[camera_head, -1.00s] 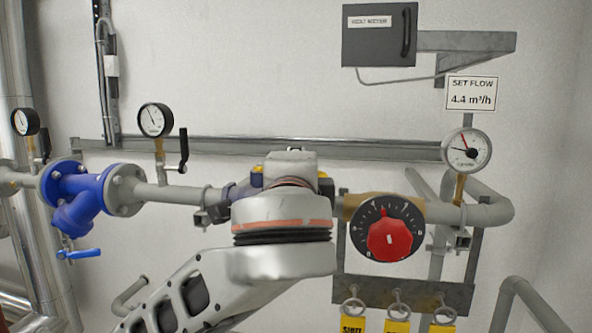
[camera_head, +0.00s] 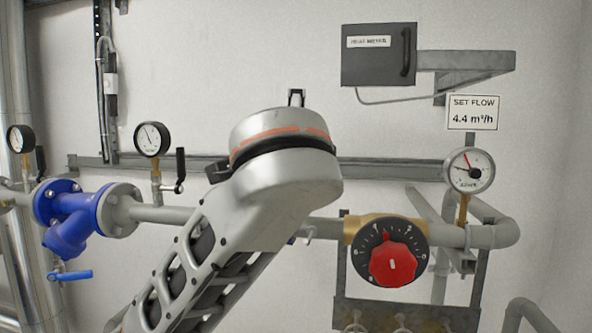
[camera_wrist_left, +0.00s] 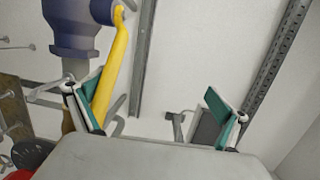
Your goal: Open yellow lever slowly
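The yellow lever (camera_wrist_left: 117,65) shows in the left wrist view, attached at its upper end to a purple-blue valve body (camera_wrist_left: 82,25). My left gripper (camera_wrist_left: 165,115) is open, its two teal-padded fingers wide apart. The lever's lower part is close beside the picture-left finger; I cannot tell whether they touch. The space toward the other finger is empty. In the head view my left arm covers the middle of the pipe, and the lever and most of the gripper are hidden behind it. My right gripper is not in view.
A red knob on a black dial (camera_head: 393,265) sits on the pipe right of my arm. A gauge (camera_head: 469,171) stands beyond it. A blue strainer (camera_head: 80,215) and another gauge (camera_head: 151,139) are left. A grey meter box (camera_head: 378,55) hangs above.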

